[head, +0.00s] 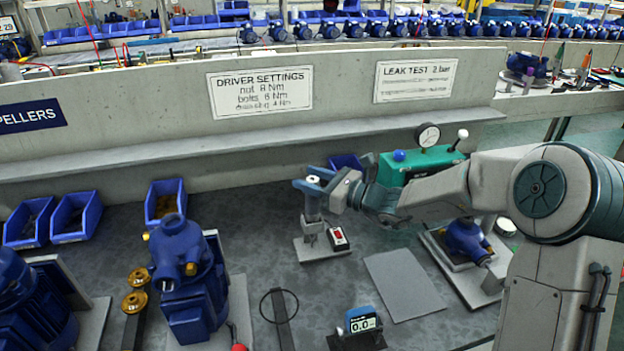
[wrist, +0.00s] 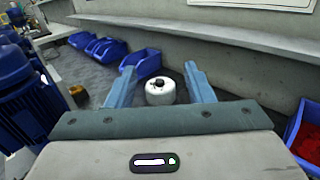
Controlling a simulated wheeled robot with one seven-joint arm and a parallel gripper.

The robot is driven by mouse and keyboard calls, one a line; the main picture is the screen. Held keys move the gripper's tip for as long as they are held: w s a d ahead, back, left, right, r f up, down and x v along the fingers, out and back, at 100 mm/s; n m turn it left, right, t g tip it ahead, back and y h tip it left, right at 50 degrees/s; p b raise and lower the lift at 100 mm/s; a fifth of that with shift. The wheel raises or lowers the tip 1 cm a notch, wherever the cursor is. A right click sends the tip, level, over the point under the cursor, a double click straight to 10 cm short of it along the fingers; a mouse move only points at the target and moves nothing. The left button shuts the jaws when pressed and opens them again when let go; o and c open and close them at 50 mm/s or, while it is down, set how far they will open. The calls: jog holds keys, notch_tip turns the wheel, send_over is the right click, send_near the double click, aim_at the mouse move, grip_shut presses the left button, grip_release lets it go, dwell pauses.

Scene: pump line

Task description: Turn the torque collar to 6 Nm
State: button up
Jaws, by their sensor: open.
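The torque driver (head: 312,209) stands upright in a small stand (head: 322,247) on the bench, grey with a pale top. In the wrist view its white round top (wrist: 160,92) sits between my fingers. I cannot make out which part is the torque collar, or read any setting on it. My gripper (head: 309,181) is open, its blue fingers on either side of the driver's top. In the wrist view the gripper (wrist: 159,70) shows a gap on both sides of the white top.
A small box with a red switch (head: 338,238) stands right of the driver. A teal tester with a gauge (head: 425,160) is behind my arm. A wall sign (head: 260,92) lists driver settings. A grey mat (head: 404,285) is clear. A display (head: 361,323) reads 0.0. Blue pumps (head: 185,275) stand left.

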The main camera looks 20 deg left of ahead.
jog(key=c, duration=1)
jog(key=shift+r+g+p, duration=0.1)
jog(key=shift+g+p, duration=0.2)
jog(key=shift+p, duration=0.2)
jog(key=n+g+p, duration=0.2)
jog(key=shift+r+g+p, duration=0.15)
jog(key=shift+g+p, duration=0.2)
jog(key=shift+g, duration=0.05)
jog(key=n+g+p, duration=0.2)
jog(key=g+p, duration=0.1)
jog(key=g, duration=0.1)
jog(key=shift+n, duration=0.4)
jog(key=n+g+h+p, duration=0.1)
jog(key=g, duration=0.1)
jog(key=n+g+p, duration=0.1)
jog(key=n+g, duration=0.1)
jog(key=g, duration=0.1)
jog(key=shift+f+h, duration=0.2)
jog(key=shift+h, duration=0.2)
jog(key=shift+s+f+n+g+h+p, duration=0.1)
jog(key=shift+n+g+h+p, duration=0.2)
jog(key=shift+n+g+h, duration=1.4)
jog(key=shift+n+g, duration=0.4)
jog(key=shift+g, duration=0.3)
